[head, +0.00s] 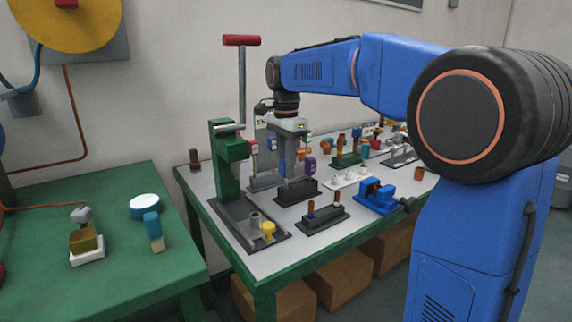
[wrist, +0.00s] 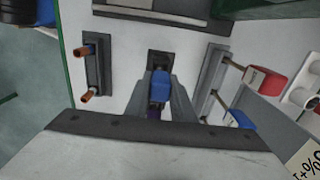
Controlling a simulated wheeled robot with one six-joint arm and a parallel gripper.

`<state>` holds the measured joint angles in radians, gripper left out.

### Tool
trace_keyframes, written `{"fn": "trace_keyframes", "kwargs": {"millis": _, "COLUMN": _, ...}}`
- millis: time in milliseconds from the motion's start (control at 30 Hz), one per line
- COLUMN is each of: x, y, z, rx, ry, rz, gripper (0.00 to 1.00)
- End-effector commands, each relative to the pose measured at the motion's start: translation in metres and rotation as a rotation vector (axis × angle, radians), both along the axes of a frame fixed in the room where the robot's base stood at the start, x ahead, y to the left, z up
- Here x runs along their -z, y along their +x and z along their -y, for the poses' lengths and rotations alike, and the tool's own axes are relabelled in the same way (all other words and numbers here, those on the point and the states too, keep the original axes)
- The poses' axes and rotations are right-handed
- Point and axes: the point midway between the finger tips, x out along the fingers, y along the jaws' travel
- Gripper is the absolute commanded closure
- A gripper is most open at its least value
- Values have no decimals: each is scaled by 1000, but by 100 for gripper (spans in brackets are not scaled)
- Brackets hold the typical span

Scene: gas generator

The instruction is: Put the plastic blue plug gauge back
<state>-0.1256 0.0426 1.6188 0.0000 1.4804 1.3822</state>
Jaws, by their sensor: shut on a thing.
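The blue plug gauge (wrist: 160,88) is held between the two grey fingers of my gripper (wrist: 161,100) in the wrist view. Its lower end is purple or dark and partly hidden by my gripper body. In the head view my gripper (head: 288,165) points down over the table, just above a small black block (head: 297,192). That block also shows in the wrist view (wrist: 160,58), partly covered by the fingers and gauge. I cannot tell whether the gauge touches it.
A black holder (head: 323,218) with two copper-handled pegs stands in front. A green press (head: 230,155) is at left, a blue vise (head: 378,196) at right. A white rack (head: 347,179) and other fixtures crowd the back. A yellow piece (head: 268,228) sits near the front edge.

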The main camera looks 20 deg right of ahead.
Motion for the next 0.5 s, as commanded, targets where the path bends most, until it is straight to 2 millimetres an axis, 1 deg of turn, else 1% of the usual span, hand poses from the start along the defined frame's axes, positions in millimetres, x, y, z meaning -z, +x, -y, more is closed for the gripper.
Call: {"fn": "trace_keyframes", "kwargs": {"millis": 500, "x": 12, "y": 0, "z": 0, "rx": 0, "ry": 0, "rz": 0, "gripper": 94}}
